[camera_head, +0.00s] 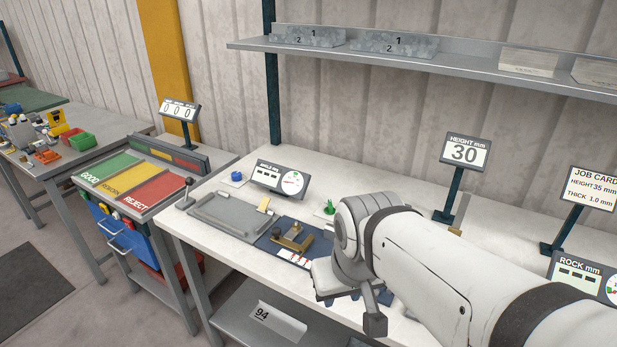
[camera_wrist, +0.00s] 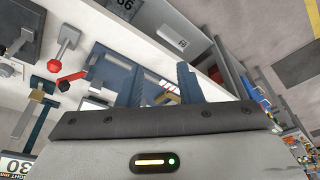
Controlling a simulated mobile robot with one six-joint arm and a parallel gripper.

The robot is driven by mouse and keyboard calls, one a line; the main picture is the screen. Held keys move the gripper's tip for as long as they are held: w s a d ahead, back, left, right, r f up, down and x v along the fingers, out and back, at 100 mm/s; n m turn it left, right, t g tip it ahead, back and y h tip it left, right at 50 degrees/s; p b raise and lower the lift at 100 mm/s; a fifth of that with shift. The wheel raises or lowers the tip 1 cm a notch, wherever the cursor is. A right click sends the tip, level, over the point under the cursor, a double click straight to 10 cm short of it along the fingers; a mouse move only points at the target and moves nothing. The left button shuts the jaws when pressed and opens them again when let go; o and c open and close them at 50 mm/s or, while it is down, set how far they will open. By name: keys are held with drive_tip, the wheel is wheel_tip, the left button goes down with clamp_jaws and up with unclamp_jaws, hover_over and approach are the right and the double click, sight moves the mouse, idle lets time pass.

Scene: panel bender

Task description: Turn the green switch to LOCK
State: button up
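A small green switch (camera_head: 329,208) stands on the white workbench (camera_head: 225,160) in the head view, just left of my arm's wrist and behind the brass-topped fixture. Its markings and the way it points are too small to read. My gripper (camera_head: 356,298) hangs over the front part of the bench, nearer the camera than the switch and apart from it. In the wrist view, my gripper (camera_wrist: 155,78) shows two dark blue fingers spread apart with nothing held between them. I cannot make out the green switch in the wrist view.
A brass-topped fixture (camera_head: 292,237) on a dark blue base, a grey tray (camera_head: 228,217), a dial display (camera_head: 280,180) and a blue knob (camera_head: 237,176) surround the switch. A HEIGHT sign (camera_head: 465,153) stands right. A red-knobbed lever (camera_wrist: 67,36) shows in the wrist view.

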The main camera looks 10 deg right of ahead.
drive_tip(key=shift+a+r, duration=0.1)
drive_tip(key=shift+a, duration=0.05)
drive_tip(key=m+t+b, duration=0.1)
drive_tip(key=m+b, duration=0.1)
drive_tip(key=b, duration=0.7)
hover_over(331, 203)
drive_tip(key=s, duration=0.4)
wheel_tip(331, 203, down, 11)
drive_tip(key=shift+h, duration=0.3)
drive_tip(key=x, duration=0.8)
drive_tip(key=shift+w+a, duration=0.25)
drive_tip(key=shift+a, duration=0.05)
